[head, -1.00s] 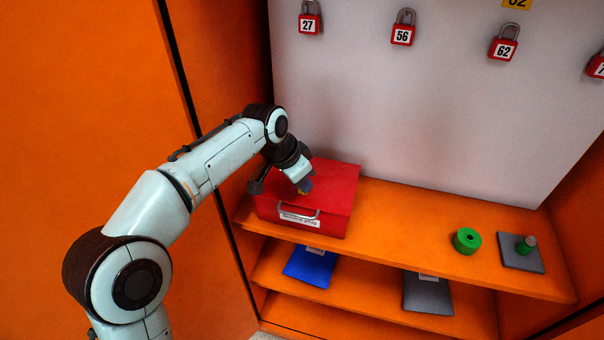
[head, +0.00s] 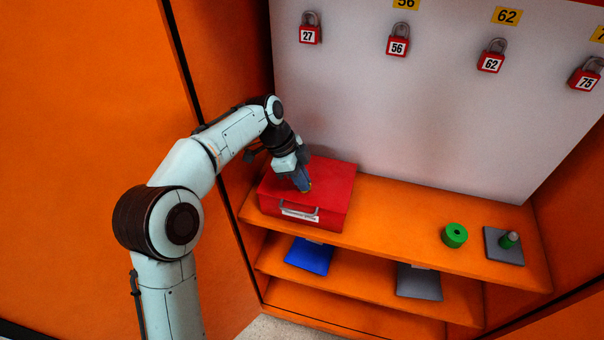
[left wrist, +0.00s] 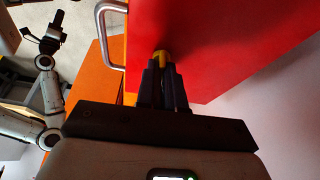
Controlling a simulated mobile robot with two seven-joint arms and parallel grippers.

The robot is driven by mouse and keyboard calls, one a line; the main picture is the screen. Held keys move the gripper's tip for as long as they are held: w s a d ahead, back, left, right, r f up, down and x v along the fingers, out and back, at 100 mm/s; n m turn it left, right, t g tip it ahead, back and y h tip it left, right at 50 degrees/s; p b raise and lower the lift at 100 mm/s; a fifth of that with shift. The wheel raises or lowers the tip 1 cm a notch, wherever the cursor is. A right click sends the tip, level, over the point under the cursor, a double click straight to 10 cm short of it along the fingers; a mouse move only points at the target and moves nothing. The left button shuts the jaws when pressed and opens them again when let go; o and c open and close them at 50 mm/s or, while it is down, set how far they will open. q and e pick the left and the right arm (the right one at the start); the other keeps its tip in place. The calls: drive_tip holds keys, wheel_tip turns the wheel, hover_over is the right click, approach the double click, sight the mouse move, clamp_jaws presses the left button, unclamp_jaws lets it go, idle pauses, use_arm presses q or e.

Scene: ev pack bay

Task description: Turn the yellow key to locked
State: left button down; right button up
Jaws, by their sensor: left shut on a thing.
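The yellow key (left wrist: 161,57) shows in the left wrist view between the fingertips of my left gripper (left wrist: 163,66), at the top of the red box (left wrist: 215,40). My left gripper is shut on it. In the head view the left gripper (head: 306,188) points down onto the lid of the red box (head: 335,180), and only a speck of yellow shows at its tip. The fingers hide most of the key, so I cannot tell its turn angle or any lock marking. My right gripper is not in the head view.
The red box has a metal handle (head: 299,209) and stands on an orange shelf (head: 400,222). A green ring (head: 454,235) and a grey plate with a peg (head: 495,250) sit to the right. Red padlocks, such as number 56 (head: 398,45), hang on the white back panel.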

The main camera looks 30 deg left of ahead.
use_arm(q)
drive_tip(key=shift+r+m+p, duration=0.1)
drive_tip(key=shift+m+p, duration=0.2)
drive_tip(key=shift+m, duration=0.2)
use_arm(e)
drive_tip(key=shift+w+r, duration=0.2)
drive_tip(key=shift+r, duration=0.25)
use_arm(q)
drive_tip(key=c, duration=1.3)
unclamp_jaws()
drive_tip(key=shift+o, duration=0.2)
